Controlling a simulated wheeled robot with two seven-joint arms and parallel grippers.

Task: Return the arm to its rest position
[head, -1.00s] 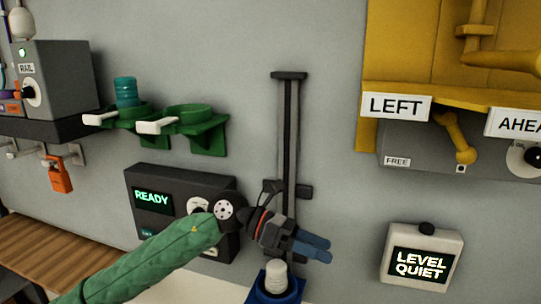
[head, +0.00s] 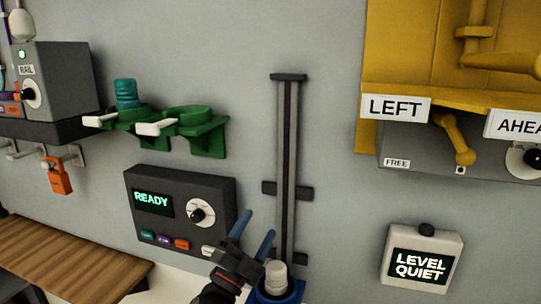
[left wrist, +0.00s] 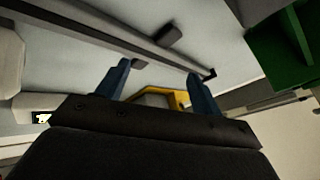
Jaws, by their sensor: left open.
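My left gripper (head: 254,236) shows low in the middle of the head view. Its two blue fingers are spread apart and point up, with nothing between them. It stands in front of the lower right corner of the dark READY box (head: 183,190), apart from the rail as far as I can tell. In the left wrist view, the same open fingers (left wrist: 155,90) frame an empty gap, with a yellow thing far beyond. My right gripper is in neither view.
A dark vertical rail (head: 287,150) is on the wall, above a blue cup with a white ribbed piece (head: 276,276). Green holders (head: 190,125) carry a teal cylinder (head: 126,92). A LEVEL QUIET box (head: 422,260) is at right, below a yellow shelf (head: 410,95). A wooden bench (head: 65,255) is at lower left.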

